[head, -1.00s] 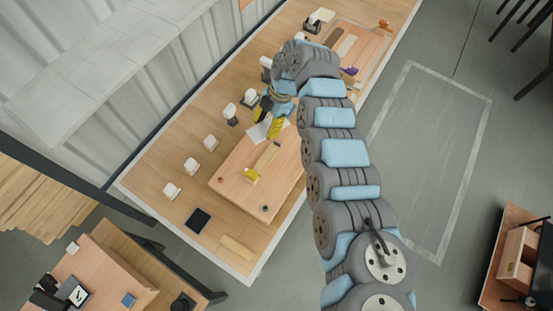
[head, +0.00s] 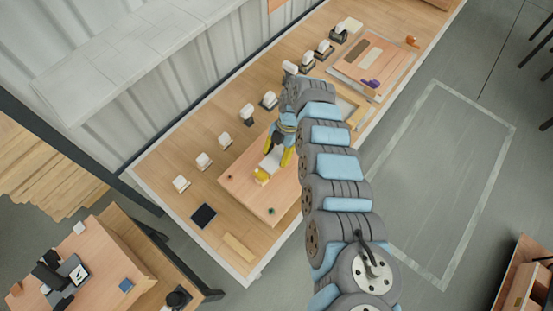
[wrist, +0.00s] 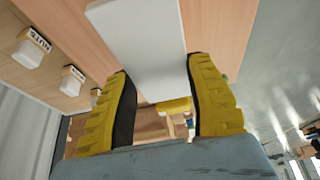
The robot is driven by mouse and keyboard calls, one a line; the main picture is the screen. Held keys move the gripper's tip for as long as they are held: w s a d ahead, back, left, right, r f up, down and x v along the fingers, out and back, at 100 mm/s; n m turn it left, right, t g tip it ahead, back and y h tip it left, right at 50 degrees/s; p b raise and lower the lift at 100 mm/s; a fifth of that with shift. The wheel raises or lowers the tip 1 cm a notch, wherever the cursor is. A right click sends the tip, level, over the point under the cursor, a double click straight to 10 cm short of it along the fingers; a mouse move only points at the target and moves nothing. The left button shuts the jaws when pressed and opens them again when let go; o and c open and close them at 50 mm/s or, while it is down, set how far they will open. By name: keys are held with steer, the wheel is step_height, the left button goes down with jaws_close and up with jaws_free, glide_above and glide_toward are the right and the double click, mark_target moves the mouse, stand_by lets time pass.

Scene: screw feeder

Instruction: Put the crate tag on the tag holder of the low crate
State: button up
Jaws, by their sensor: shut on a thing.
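My gripper (head: 279,157) is shut on a flat white card (head: 271,160), which I take to be the crate tag. In the wrist view the card (wrist: 140,42) stands out between the yellow fingers (wrist: 163,100). The card is over a light wooden panel (head: 287,193), which may be the low crate. A yellow piece (head: 262,176) on the panel is close to the card's end; it may be the tag holder. I cannot tell whether the card touches it.
Several white-topped dark holders, one of them here (head: 203,161), line the table's back edge. A dark pad (head: 204,215) and a light wooden bar (head: 238,247) lie at the near left. A framed board with a purple item (head: 370,83) is at upper right.

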mark_target(278, 155)
steer(key=shift+f, duration=1.65)
steer(key=shift+b, duration=0.3)
steer(key=shift+f, duration=0.2)
steer(key=o, duration=1.1)
steer(key=shift+s+r, duration=0.1)
steer(key=shift+r, duration=0.15)
